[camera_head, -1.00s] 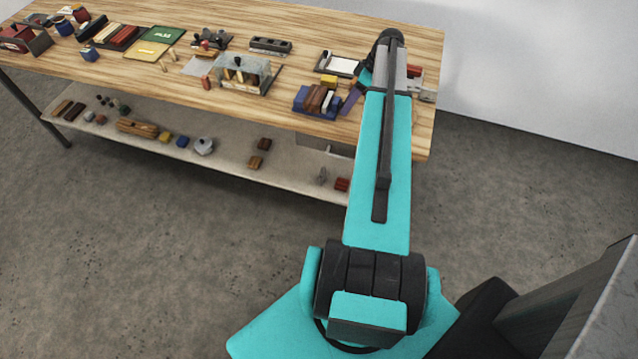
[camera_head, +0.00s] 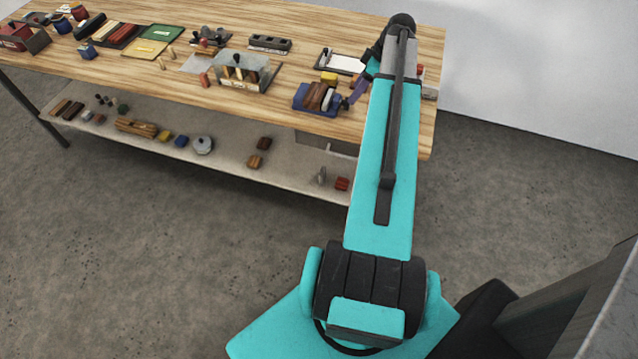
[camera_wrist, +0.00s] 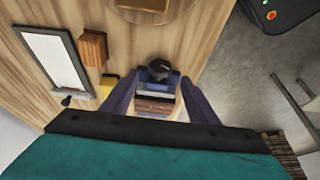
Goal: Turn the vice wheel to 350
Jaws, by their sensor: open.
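A small blue vice-like block with brown wooden pieces (camera_head: 315,97) sits near the front edge of the bench, left of my arm. A pale rounded part shows at its right side. In the wrist view, a dark rounded knob or wheel (camera_wrist: 160,67) lies around the gap between the fingertips, with blue and brown layers (camera_wrist: 154,105) below it. I cannot read any mark or number on it. My gripper (camera_wrist: 158,76) is open, its purple fingers on either side of the knob; contact cannot be told. In the head view, a purple finger (camera_head: 357,89) shows just right of the block.
A white panel in a dark frame (camera_wrist: 53,60), a brown block (camera_wrist: 93,48) and a yellow block (camera_wrist: 107,85) lie nearby. A lower shelf (camera_head: 225,165) holds several loose parts. The bench's front edge is close.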

